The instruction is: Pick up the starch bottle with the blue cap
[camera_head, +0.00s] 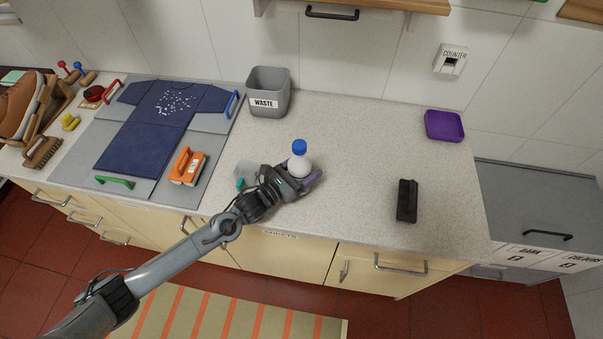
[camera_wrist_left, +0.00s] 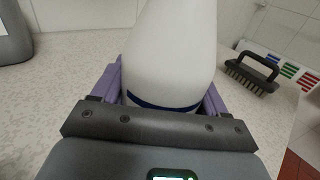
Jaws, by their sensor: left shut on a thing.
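The starch bottle (camera_head: 299,164) is white with a blue cap (camera_head: 299,147) and stands upright at the middle of the counter. My left gripper (camera_head: 305,183) is around its lower part, with its purple fingers on both sides. In the left wrist view the white bottle (camera_wrist_left: 172,55) fills the space between the fingers, and a dark blue band shows low on it. The cap is out of that view. The left gripper is shut on the bottle. Whether the base touches the counter is hidden. My right gripper is not in view.
A grey waste bin (camera_head: 270,92) stands behind. A black brush (camera_head: 407,201) lies to the right, and a purple tray (camera_head: 444,125) at the back right. The counter between bottle and black brush is clear.

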